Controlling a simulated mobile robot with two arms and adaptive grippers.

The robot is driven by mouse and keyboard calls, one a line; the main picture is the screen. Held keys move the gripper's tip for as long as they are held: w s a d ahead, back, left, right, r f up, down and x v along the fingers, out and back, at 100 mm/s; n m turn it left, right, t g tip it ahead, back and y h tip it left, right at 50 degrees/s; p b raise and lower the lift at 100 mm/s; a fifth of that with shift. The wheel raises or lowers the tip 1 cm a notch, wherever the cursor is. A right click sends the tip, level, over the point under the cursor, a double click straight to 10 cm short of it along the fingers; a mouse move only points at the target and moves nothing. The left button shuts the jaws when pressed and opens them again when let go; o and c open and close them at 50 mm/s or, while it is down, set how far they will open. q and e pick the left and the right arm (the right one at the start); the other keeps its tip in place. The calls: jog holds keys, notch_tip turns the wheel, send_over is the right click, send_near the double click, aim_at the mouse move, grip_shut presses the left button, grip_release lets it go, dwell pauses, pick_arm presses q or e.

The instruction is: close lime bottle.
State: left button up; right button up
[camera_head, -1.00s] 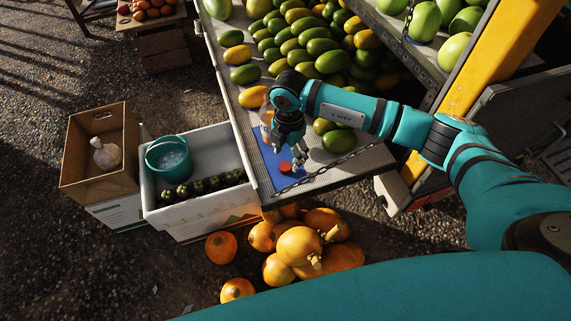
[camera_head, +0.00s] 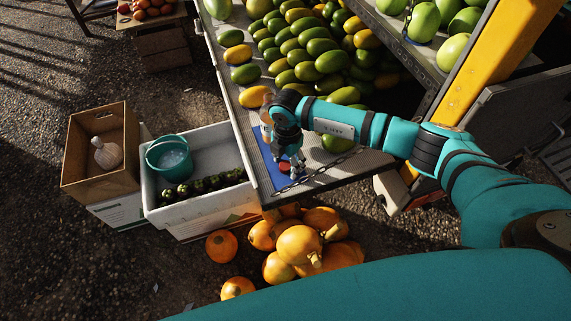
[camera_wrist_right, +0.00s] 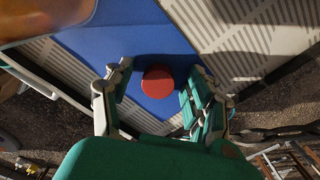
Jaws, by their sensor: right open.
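A red cap (camera_wrist_right: 158,82) lies on the blue mat (camera_wrist_right: 150,25) near the corner of the truck bed. The cap also shows in the head view (camera_head: 285,167), partly covered by my fingers. My right gripper (camera_wrist_right: 155,90) is open, with one finger on each side of the cap and gaps to it. In the head view my right gripper (camera_head: 290,165) is above the mat. A bottle (camera_head: 266,128) with orange-brown contents stands behind my gripper and is mostly hidden. A blurred part of the bottle (camera_wrist_right: 45,18) fills the upper left of the wrist view. My left gripper is not in view.
A chain (camera_head: 335,165) runs along the truck bed's front edge close to my gripper. Mangoes (camera_head: 310,45) are piled behind. A white crate (camera_head: 200,207) with a teal bucket (camera_head: 169,157) stands to the left. Orange pumpkins (camera_head: 300,245) lie on the ground below.

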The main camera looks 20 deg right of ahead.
aim_at(287, 164)
jog(key=c, duration=0.8)
jog(key=shift+o, duration=0.2)
jog(key=shift+r, duration=0.1)
notch_tip(287, 164, up, 10)
jog(key=shift+b, duration=0.35)
